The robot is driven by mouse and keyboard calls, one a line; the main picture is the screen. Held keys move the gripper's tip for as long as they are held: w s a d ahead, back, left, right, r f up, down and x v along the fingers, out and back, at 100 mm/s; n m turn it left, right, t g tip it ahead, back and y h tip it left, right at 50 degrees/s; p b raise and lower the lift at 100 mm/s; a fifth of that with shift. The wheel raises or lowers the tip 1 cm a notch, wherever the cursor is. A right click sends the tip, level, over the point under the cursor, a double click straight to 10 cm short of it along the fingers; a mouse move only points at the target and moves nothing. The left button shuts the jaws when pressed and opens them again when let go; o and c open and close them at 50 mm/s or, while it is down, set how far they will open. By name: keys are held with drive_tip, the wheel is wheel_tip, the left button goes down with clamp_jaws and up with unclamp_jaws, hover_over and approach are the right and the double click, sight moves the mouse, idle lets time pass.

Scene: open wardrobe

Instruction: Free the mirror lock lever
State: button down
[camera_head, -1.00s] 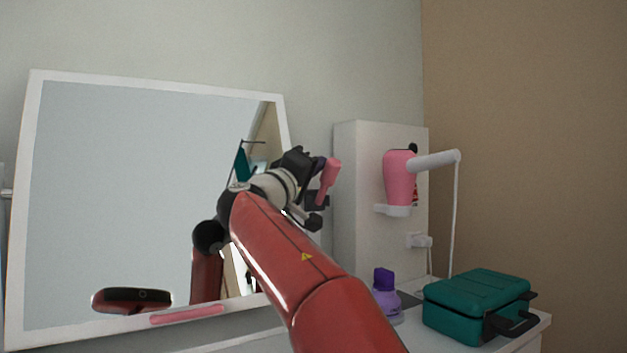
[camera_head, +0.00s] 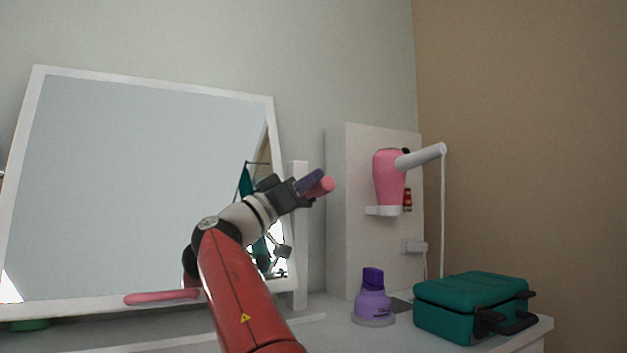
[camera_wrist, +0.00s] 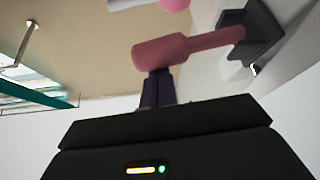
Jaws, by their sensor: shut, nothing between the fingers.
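The mirror lock lever is pink, with a thick rounded head (camera_wrist: 160,52) and a thinner stem running right to a dark bracket in the wrist view. In the head view its head (camera_head: 322,187) shows at the fingertips, with the rest mostly hidden. My gripper (camera_head: 308,181) is shut and empty, beside the lever head at the mirror's right. In the wrist view its dark fingers (camera_wrist: 157,88) end at the head's lower edge; I cannot tell whether they touch it. The white-framed mirror (camera_head: 130,180) leans behind my arm.
A white post (camera_head: 299,240) stands right of the mirror. A pink bar (camera_head: 162,298) lies along the mirror's lower edge.

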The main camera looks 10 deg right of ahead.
drive_tip(key=shift+f+m, duration=0.1)
drive_tip(key=shift+m, duration=0.2)
drive_tip(key=shift+f, duration=0.1)
drive_tip(key=b+v, duration=0.1)
drive_tip(key=v, duration=0.6)
drive_tip(key=shift+a+b, duration=0.25)
drive_tip(key=shift+b, duration=0.15)
drive_tip(key=shift+s, duration=0.15)
